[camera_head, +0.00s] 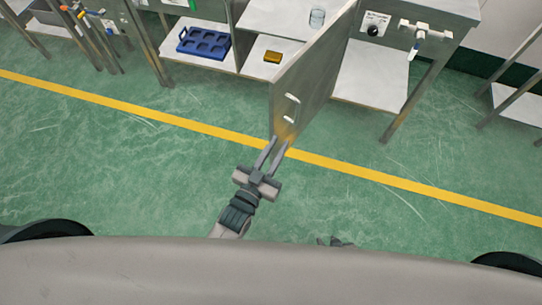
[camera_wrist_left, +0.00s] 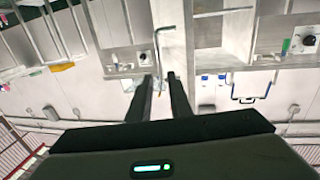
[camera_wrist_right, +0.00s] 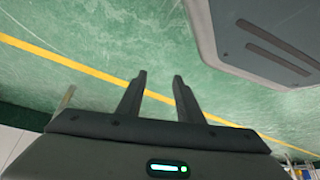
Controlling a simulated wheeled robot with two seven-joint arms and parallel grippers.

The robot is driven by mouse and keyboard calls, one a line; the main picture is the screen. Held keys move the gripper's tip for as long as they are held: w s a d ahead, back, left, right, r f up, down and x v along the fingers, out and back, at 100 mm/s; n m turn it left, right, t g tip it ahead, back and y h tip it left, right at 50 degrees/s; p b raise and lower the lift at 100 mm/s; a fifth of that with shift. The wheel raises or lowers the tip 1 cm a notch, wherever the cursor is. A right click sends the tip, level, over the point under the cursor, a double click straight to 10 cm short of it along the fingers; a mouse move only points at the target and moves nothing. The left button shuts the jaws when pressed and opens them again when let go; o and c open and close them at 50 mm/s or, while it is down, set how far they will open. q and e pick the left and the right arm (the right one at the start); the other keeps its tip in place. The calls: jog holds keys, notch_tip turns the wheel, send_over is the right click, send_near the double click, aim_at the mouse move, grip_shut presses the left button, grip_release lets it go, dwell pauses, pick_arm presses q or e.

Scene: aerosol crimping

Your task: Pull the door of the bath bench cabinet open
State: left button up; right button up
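The grey metal cabinet door (camera_head: 316,72) stands swung out from the bench toward me, steeply angled to its front. Its pale bar handle (camera_head: 291,108) is near the door's lower outer edge. My left gripper (camera_head: 278,147) is open just below and in front of the handle, apart from it in the head view. In the left wrist view, the handle (camera_wrist_left: 157,42) shows beyond the gap between the open fingers (camera_wrist_left: 157,82). My right gripper (camera_wrist_right: 160,76) is open and empty above the floor. In the head view only a small dark part of it (camera_head: 336,242) shows.
Inside the bench are white shelves with a clear beaker (camera_head: 317,18) and a yellow item (camera_head: 272,57). A blue tray (camera_head: 203,43) lies on the left shelf. A knob panel (camera_head: 374,25) is at right. A yellow line (camera_head: 400,183) crosses the clear green floor.

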pick_arm(q)
jog(key=v, duration=0.3)
jog(key=shift+s+a, duration=0.1)
jog(key=shift+s, duration=0.15)
pick_arm(e)
jog(key=shift+s+d+f, duration=0.2)
jog(key=shift+s, duration=0.4)
pick_arm(q)
jog(key=shift+c, duration=0.6)
pick_arm(e)
jog(key=shift+w, duration=0.1)
